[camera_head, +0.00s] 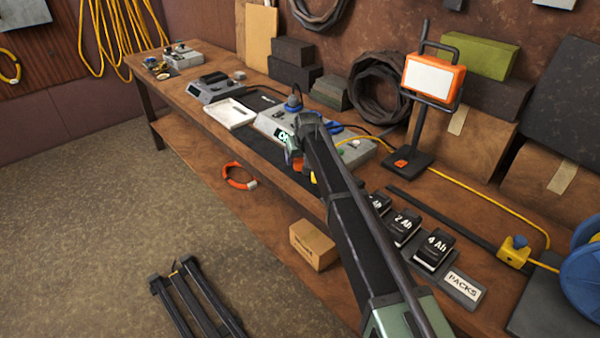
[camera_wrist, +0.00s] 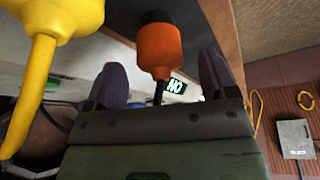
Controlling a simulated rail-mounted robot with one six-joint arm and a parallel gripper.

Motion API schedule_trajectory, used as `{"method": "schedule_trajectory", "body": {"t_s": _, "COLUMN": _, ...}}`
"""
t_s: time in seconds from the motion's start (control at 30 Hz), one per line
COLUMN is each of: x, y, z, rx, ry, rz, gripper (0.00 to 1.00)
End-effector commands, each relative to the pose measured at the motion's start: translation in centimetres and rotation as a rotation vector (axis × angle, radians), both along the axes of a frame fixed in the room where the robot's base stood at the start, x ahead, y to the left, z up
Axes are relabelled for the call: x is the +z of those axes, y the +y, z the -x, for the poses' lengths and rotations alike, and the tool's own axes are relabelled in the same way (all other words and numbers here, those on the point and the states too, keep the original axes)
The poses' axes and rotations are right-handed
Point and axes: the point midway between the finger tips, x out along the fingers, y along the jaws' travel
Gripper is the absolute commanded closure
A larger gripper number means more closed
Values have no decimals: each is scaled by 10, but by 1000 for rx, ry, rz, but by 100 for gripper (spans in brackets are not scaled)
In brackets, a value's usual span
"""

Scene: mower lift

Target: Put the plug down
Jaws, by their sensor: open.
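An orange plug (camera_wrist: 160,50) with a black end shows in the wrist view, between the two grey-purple fingers of my gripper (camera_wrist: 162,75). The fingers are apart, with visible gaps on both sides of the orange body. A thin dark piece, perhaps its cord, runs from its near end. In the camera_head view, a bit of orange (camera_head: 297,163) shows beside my arm at the bench's front side. My arm hides most of the gripper there. A yellow plug (camera_wrist: 65,12) with a yellow cord is close to the wrist camera at the upper left.
A grey unit (camera_head: 268,122) with a lit display is on the bench by my arm. A white tray (camera_head: 231,113) lies left of it. Battery packs (camera_head: 433,250) and a work light (camera_head: 433,78) stand to the right.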

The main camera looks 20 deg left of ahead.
Motion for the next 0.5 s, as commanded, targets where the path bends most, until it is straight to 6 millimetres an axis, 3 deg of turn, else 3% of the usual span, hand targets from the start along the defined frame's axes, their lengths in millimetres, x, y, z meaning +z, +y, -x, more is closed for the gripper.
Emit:
{"method": "schedule_trajectory", "body": {"t_s": 0.03, "x": -20, "y": 3, "z": -4, "rx": 0, "ry": 0, "rz": 0, "gripper": 21}}
{"method": "schedule_trajectory", "body": {"t_s": 0.07, "x": -24, "y": 4, "z": -6, "rx": 0, "ry": 0, "rz": 0, "gripper": 21}}
{"method": "schedule_trajectory", "body": {"t_s": 0.3, "x": -21, "y": 5, "z": -7, "rx": 0, "ry": 0, "rz": 0, "gripper": 21}}
{"method": "schedule_trajectory", "body": {"t_s": 0.5, "x": -21, "y": 5, "z": -7, "rx": 0, "ry": 0, "rz": 0, "gripper": 51}}
